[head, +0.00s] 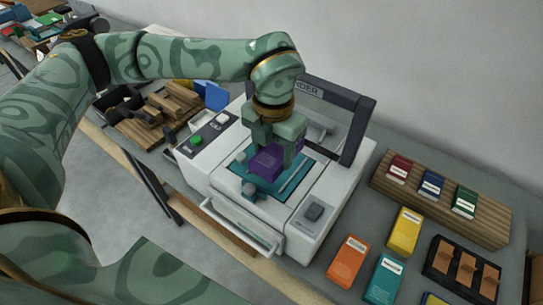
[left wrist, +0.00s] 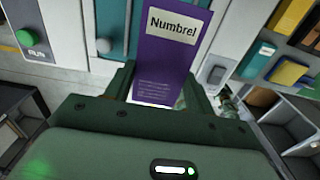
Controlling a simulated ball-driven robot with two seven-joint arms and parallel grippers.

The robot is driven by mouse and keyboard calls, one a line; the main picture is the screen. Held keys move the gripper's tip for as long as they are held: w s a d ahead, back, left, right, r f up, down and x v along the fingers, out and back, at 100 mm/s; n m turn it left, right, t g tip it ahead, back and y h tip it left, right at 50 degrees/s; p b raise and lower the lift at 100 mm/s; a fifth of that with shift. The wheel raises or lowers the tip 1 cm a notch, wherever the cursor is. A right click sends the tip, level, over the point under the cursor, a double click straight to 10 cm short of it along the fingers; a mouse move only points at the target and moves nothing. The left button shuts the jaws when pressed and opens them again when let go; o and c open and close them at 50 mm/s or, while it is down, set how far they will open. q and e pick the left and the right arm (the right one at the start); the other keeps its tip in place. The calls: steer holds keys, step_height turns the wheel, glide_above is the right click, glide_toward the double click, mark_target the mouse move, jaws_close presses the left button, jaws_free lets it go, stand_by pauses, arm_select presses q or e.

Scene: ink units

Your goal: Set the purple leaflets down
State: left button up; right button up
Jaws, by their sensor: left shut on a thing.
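The purple leaflets (head: 266,163) form a small block between the fingers of my left gripper (head: 278,143). In the left wrist view the purple leaflets (left wrist: 165,60) show a white label reading "Numbrel". My left gripper (left wrist: 158,90) is shut on them, with a finger on each side. They are over the teal bed (head: 302,186) of the white binder machine (head: 320,222). The gripper hides part of them, and I cannot tell whether they touch the bed. My right gripper is not in view.
A dark frame (head: 358,130) stands at the machine's back, a green button (head: 197,140) on its left. An open tray (head: 240,226) juts from its front. Right are a wooden rack (head: 485,214), an orange packet (head: 347,261) and a yellow packet (head: 404,232). Wooden pieces (head: 150,122) lie left.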

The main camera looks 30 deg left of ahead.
mark_target(273, 160)
arm_select(q)
steer(key=shift+w+a+f, duration=0.2)
steer(key=shift+w+f, duration=0.15)
steer(key=shift+f, duration=0.2)
steer(key=shift+w+a+f, duration=0.2)
steer(key=shift+w+f, duration=0.15)
steer(key=shift+f, duration=0.15)
steer(key=shift+w+a+f, duration=0.1)
steer(key=shift+w+f, duration=0.05)
steer(key=shift+f, duration=0.75)
steer(key=shift+w+f, duration=0.1)
steer(key=shift+f, duration=0.8)
steer(key=shift+f+b, duration=0.15)
steer(key=shift+b, duration=0.15)
steer(key=o, duration=1.1)
steer(key=shift+c, duration=0.2)
step_height(273, 160, up, 12)
steer(key=shift+r+p, duration=0.2)
steer(key=shift+p, duration=0.35)
